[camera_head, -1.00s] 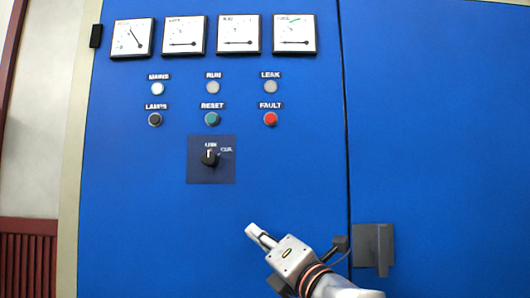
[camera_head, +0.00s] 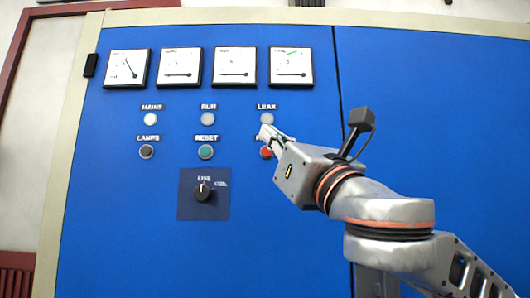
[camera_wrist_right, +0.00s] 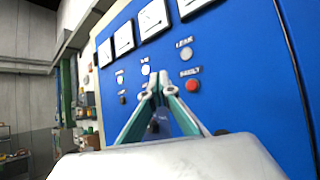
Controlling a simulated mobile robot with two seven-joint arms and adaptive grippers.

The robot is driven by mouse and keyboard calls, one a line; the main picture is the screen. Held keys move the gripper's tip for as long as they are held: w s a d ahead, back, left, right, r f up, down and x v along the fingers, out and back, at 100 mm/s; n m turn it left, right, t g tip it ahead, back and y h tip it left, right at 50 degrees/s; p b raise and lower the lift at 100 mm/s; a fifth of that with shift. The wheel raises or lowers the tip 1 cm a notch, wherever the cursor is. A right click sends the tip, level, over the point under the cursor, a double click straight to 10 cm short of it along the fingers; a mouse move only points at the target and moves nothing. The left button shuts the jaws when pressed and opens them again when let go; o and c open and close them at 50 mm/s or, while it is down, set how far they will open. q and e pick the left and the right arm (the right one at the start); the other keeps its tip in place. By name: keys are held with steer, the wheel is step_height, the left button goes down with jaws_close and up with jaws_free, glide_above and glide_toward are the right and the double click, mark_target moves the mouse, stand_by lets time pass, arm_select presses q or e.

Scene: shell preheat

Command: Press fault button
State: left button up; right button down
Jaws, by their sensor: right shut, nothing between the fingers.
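The red fault button (camera_head: 265,153) is on the blue cabinet front, at the right end of the lower button row. In the head view my right gripper (camera_head: 265,133) partly covers it and its label. In the right wrist view the whole red button (camera_wrist_right: 192,85) shows under its FAULT label, to the right of the fingertips (camera_wrist_right: 158,84). My right gripper is shut and empty, its tips between the LEAK lamp (camera_head: 267,118) and the fault button. The gap between the tips and the panel is hard to judge. My left gripper is not in view.
The green RESET button (camera_head: 206,152) and dark LAMPS button (camera_head: 146,152) are in the same row, left of the fault button. A black rotary switch (camera_head: 203,191) sits below them. Several gauges (camera_head: 235,67) line the top. The right cabinet panel (camera_head: 430,120) is bare.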

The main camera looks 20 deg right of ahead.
mark_target(270, 150)
steer(key=shift+w, duration=0.1)
steer(key=shift+w+d+b, duration=0.25)
steer(key=shift+w+d, duration=0.15)
steer(key=shift+w, duration=1)
steer(key=shift+w+d+b, duration=0.2)
steer(key=shift+w+d, duration=0.2)
steer(key=shift+w, duration=0.95)
steer(key=shift+w+d+b, duration=0.25)
steer(key=shift+w+d, duration=0.15)
steer(key=shift+w, duration=1)
steer(key=shift+w+d+p, duration=0.1)
steer(key=shift+w+p, duration=0.25)
steer(key=shift+p, duration=0.05)
